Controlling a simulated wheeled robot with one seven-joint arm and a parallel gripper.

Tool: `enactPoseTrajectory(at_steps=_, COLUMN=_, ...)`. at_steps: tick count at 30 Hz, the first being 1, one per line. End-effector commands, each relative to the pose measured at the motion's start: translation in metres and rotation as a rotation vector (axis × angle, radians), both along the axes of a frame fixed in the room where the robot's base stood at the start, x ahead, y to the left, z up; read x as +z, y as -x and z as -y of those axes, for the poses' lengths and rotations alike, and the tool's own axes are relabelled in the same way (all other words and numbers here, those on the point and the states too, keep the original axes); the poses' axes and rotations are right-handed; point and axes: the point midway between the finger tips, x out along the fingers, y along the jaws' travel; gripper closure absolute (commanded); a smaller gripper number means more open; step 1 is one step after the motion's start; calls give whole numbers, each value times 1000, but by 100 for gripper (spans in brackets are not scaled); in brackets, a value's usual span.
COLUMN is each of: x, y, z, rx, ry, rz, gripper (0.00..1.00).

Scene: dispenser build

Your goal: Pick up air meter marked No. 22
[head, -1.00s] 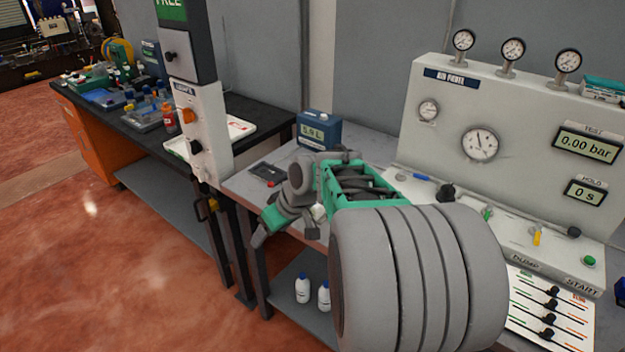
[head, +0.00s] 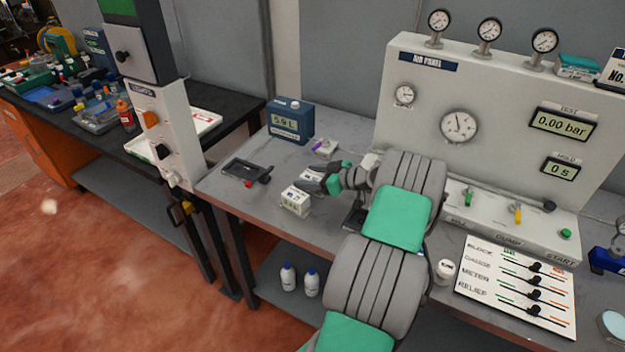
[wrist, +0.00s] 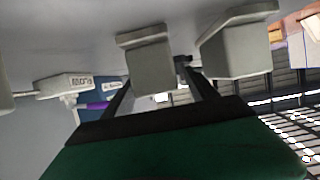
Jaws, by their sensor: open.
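Several small white meter-like blocks sit on the grey bench. The front white block (head: 295,201) has a dark display or label; in the wrist view it seems to be the right-hand block (wrist: 236,46). A middle white block (head: 309,175) is partly hidden by my gripper (head: 324,179). It appears as the block (wrist: 150,62) between my finger lines in the wrist view. A rear unit with a purple part (head: 324,146) stands behind. I cannot read No. 22 on any of them. My gripper (wrist: 156,84) is open, low over the bench, pointing left; nothing is visibly gripped.
A blue box with a display (head: 290,121) stands behind left, with a dark tray (head: 246,171) in front of it. The air panel (head: 485,75) rises behind right.

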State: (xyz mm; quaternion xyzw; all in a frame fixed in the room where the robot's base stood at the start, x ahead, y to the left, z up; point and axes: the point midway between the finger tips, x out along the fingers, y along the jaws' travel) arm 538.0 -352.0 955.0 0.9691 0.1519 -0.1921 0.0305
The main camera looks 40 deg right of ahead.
Motion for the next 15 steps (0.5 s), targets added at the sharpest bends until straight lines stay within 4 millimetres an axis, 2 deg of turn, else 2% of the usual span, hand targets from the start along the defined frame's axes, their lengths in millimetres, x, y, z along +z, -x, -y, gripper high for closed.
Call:
enactPoseTrajectory(at_steps=3, x=-4, y=-14, z=-5, rx=1, ry=-1, rz=0, gripper=33)
enactPoseTrajectory(at_steps=10, x=-8, y=-17, z=-4, rx=-3, ry=1, rz=-1, gripper=33)
enactPoseTrajectory(at_steps=15, x=-7, y=-16, z=-4, rx=-4, ry=0, rz=-1, gripper=46)
